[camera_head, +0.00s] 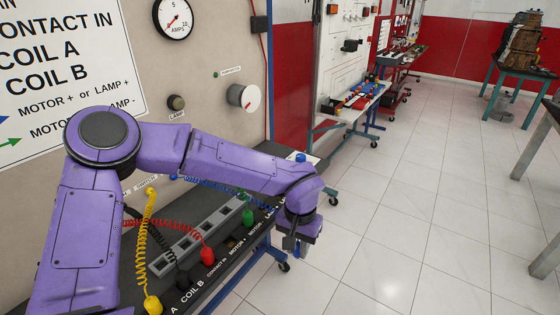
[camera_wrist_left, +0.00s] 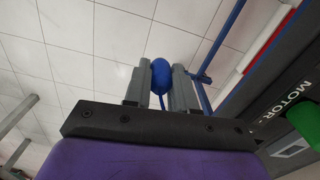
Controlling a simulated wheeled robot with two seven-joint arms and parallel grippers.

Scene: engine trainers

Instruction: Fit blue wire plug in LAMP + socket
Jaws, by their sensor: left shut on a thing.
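My left gripper (camera_head: 292,246) hangs off the front right edge of the trainer's panel, over the floor. In the left wrist view its fingers (camera_wrist_left: 161,72) are shut on a rounded blue plug (camera_wrist_left: 159,78), with a blue wire running down from it. The coiled blue wire (camera_head: 225,186) shows behind my arm in the head view, where I cannot make out the plug. The panel's LAMP label (camera_head: 268,222) shows near its right end. The LAMP + socket is hidden behind my arm. My right gripper is not in view.
A green plug (camera_head: 248,217), red plug (camera_head: 207,256), black plug (camera_head: 183,280) and yellow plug (camera_head: 152,305) with coiled wires stand along the panel. The upright board (camera_head: 205,55) rises behind my arm.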

